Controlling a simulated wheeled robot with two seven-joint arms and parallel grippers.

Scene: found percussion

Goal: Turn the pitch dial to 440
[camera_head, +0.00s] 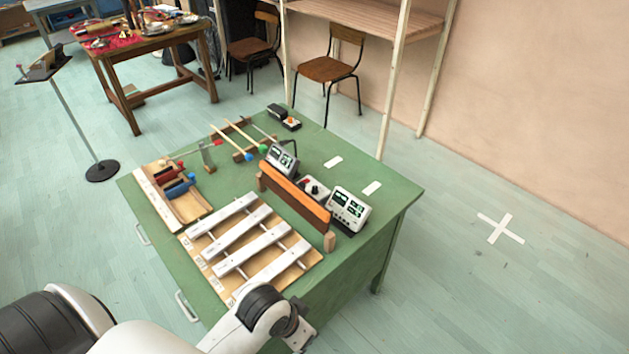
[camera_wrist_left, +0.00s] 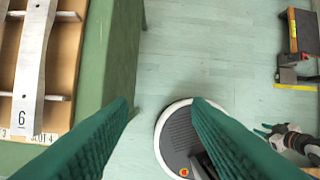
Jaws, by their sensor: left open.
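In the head view, a small white box with a dark knob (camera_head: 315,188) and a red part stands on the green table (camera_head: 140,190), behind an orange-brown wooden bar. A white meter (camera_head: 349,208) with lit green digits is to its right, and a similar meter (camera_head: 283,160) is to its left. The digits are too small to read, and I cannot tell for sure which control is the pitch dial. My left gripper (camera_wrist_left: 162,104) is open and empty beside the table edge, over the floor. What looks like my right gripper (camera_wrist_left: 263,130) shows small at the right; its jaw state is unclear.
A metal-bar xylophone (camera_head: 188,242) fills the table's near side, close to my left arm. A wooden tray (camera_head: 150,190) with red and blue pieces, and mallets (camera_head: 236,135), lie behind it. Floor right of the table is free.

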